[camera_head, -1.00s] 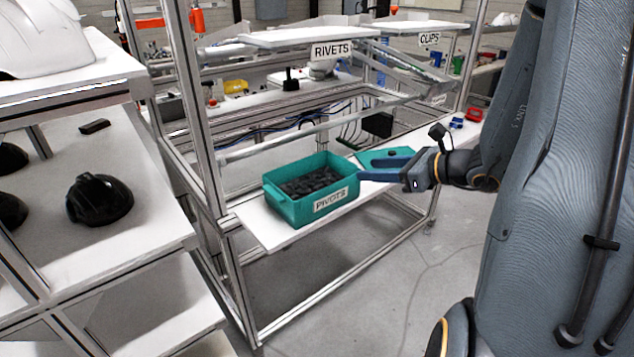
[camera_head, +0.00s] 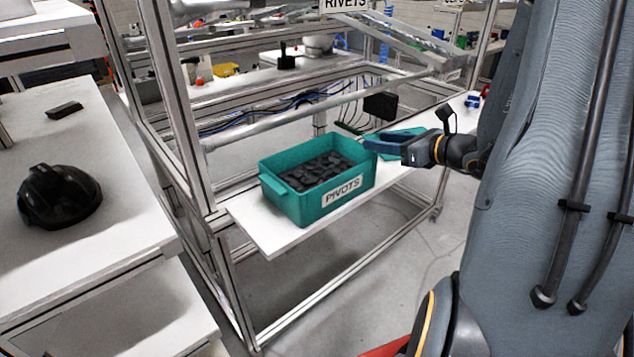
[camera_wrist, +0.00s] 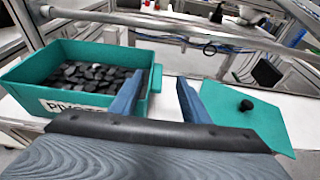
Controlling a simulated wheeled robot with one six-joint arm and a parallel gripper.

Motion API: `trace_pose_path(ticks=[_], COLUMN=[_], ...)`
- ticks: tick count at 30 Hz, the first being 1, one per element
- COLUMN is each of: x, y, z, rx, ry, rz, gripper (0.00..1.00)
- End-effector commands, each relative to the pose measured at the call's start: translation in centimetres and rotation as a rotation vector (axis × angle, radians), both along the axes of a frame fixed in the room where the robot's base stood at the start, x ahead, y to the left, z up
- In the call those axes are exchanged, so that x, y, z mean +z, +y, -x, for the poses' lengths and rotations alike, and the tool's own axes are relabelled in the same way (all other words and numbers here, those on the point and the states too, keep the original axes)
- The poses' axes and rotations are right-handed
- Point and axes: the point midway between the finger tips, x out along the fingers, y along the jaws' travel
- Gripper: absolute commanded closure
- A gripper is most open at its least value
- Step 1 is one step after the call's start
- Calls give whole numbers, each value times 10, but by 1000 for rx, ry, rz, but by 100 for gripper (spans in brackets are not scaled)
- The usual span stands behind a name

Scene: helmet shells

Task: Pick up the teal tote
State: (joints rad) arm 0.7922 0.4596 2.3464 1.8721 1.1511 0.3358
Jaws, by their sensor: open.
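The teal tote (camera_head: 300,207), labelled PIVOTS and holding many dark pieces, stands upright on a white shelf (camera_head: 262,232). It also shows at the left in the wrist view (camera_wrist: 140,62). A flat teal lid (camera_head: 402,134) with a black knob lies on the shelf to the right of the tote; it also shows in the wrist view (camera_wrist: 245,118).
A metal frame with posts and rails surrounds the shelf, with a rail (camera_head: 290,128) behind the tote. A white rack (camera_head: 95,220) with a black helmet shell (camera_head: 58,196) stands at the left. Small blue items (camera_head: 473,101) lie at the shelf's far right. Floor is open in front.

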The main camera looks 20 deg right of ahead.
Motion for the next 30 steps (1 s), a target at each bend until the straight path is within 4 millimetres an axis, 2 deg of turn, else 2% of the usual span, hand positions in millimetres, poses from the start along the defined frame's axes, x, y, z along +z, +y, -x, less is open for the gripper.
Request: trace_pose_path(ticks=[1,11,24,30], x=[-6,-14,-31,-33], y=[-1,3,26,28], z=[-2,-22,-63,-66], rx=[-1,-11,-9,-10], ry=[0,1,1,0], rz=[0,-2,0,1], gripper=[58,58,58,58])
